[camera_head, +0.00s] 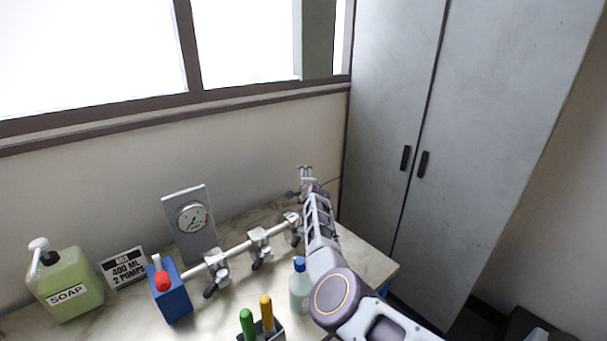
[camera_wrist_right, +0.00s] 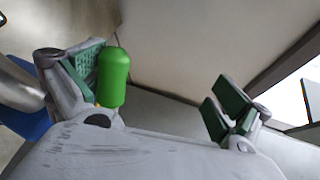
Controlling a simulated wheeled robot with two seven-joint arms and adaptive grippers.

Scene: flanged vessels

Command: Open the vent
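A pale pipe (camera_head: 235,250) runs along the table in the head view, with a left valve (camera_head: 217,266), a middle valve (camera_head: 259,243) and a right valve (camera_head: 292,222), each metal-bodied. A round gauge (camera_head: 193,217) stands behind it. No label names the vent. My right gripper (camera_head: 305,171) is at the pipe's far right end, and my right arm hides what is below it. In the wrist view my right gripper (camera_wrist_right: 165,95) is open. A green rounded handle (camera_wrist_right: 113,77) is beside its left finger; contact cannot be told. My left gripper is out of view.
A soap jug (camera_head: 65,285), a sign (camera_head: 124,267) and a blue container with a red part (camera_head: 171,295) stand at left. A clear bottle (camera_head: 299,290) is close to my right arm. A holder (camera_head: 262,331) with green and yellow handles is in front. A cabinet (camera_head: 440,130) stands right.

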